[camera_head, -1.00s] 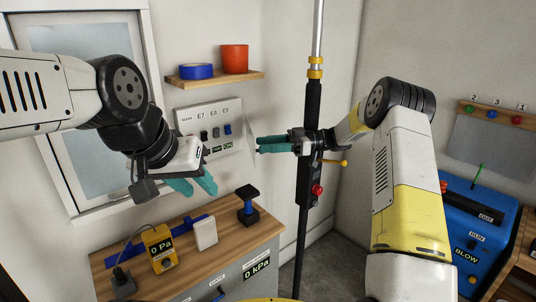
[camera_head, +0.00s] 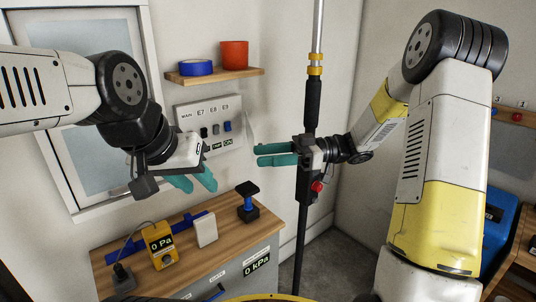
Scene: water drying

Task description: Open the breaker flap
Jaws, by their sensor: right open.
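The breaker panel (camera_head: 207,114) is a pale box on the back wall, marked MAIN, E7, E8 and E9, with dark and blue switches showing. A thin pale plate (camera_head: 250,130) stands out from its right edge; it looks like the flap, seen nearly edge-on. My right gripper (camera_head: 258,155) is open and empty, its teal fingers pointing left, just right of and below the plate in the picture. I cannot tell whether they touch. My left gripper (camera_head: 199,187) is open and empty below the panel, fingers pointing down, its wrist covering the panel's lower left.
A shelf (camera_head: 235,76) with blue tape (camera_head: 196,67) and an orange cup (camera_head: 234,54) is above the panel. A wooden-topped cabinet (camera_head: 190,262) with a yellow meter (camera_head: 160,240) is below.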

